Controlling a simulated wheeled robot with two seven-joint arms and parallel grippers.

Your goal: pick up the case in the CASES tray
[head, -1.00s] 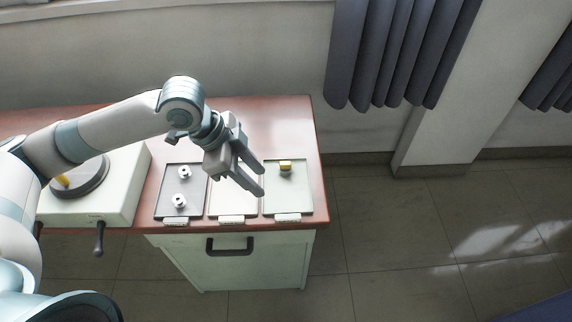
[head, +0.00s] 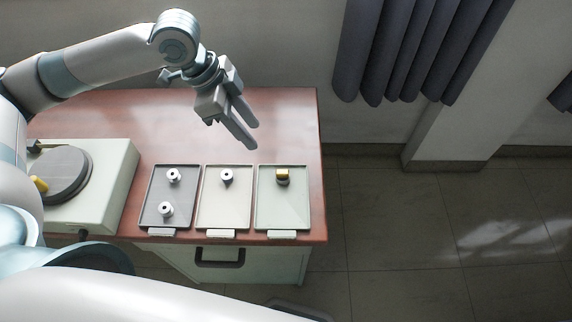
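Three shallow trays lie side by side on the reddish-brown cabinet top. The dark left tray (head: 187,218) holds two small white pieces, a far one (head: 174,175) and a near one (head: 166,209). The pale middle tray (head: 223,212) holds one small white piece with a dark lower part (head: 227,176). The grey-green right tray (head: 283,215) holds a small gold-topped dark piece (head: 282,176). The tray labels are too small to read, so I cannot tell which is CASES. My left gripper (head: 251,136) is open and empty, above and behind the trays. My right gripper is out of view.
A pale machine (head: 112,190) with a dark round plate (head: 65,176) stands left of the trays. The cabinet has a dark handle (head: 220,262) at its front. The cabinet top behind the trays is clear. My own pale arm link crosses the bottom.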

